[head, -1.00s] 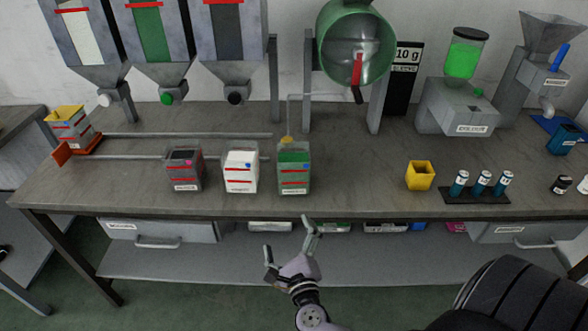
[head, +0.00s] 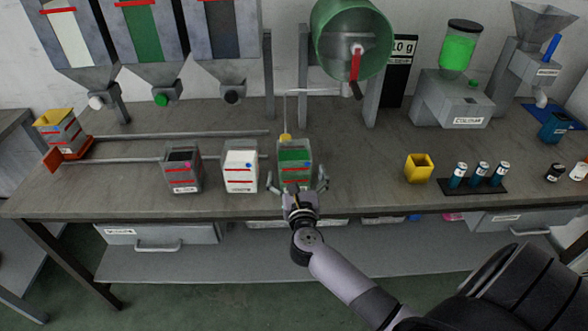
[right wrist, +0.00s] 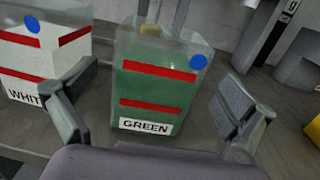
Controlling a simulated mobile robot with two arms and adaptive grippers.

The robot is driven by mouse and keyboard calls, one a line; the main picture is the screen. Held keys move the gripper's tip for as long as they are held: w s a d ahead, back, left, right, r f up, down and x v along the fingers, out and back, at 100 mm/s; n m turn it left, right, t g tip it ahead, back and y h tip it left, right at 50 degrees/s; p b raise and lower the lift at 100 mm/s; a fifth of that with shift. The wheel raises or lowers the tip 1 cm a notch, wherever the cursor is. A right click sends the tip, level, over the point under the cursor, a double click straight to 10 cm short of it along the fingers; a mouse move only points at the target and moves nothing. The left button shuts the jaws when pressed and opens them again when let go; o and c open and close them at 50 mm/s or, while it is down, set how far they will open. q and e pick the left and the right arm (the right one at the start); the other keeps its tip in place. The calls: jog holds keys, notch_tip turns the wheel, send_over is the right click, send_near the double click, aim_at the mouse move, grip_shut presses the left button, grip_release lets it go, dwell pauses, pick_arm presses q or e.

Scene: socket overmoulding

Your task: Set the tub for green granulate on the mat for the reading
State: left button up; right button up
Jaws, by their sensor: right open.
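The tub for green granulate (head: 295,170) is a clear box with green filling, red bands and a blue dot. It stands upright near the table's front edge. In the right wrist view the tub (right wrist: 158,85) shows its "GREEN" label facing me. My right gripper (head: 305,187) is open at the tub's front, one finger to each side. In the right wrist view the fingers of the gripper (right wrist: 155,112) stand apart from the tub's sides. A flat blue mat (head: 545,108) lies at the far right; I cannot tell if it is the reading mat. My left gripper is not in view.
The white tub (head: 240,172) stands close to the left, with a dark tub (head: 183,172) beyond it. A thin post with a yellow tip (head: 285,136) is behind the green tub. A yellow cup (head: 418,169) stands to the right, with clear tabletop between.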

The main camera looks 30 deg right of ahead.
aim_at(293, 148)
jog(key=x, duration=0.3)
jog(key=p+x, duration=0.1)
jog(key=shift+w+d+r, duration=0.15)
jog(key=shift+w+r, duration=0.1)
jog(key=shift+w, duration=0.15)
jog(key=shift+w+d+f, duration=0.1)
jog(key=shift+w+d, duration=0.1)
jog(key=shift+w, duration=0.15)
jog(key=shift+s, duration=0.1)
jog(key=c, duration=1.7)
jog(key=shift+c, duration=1)
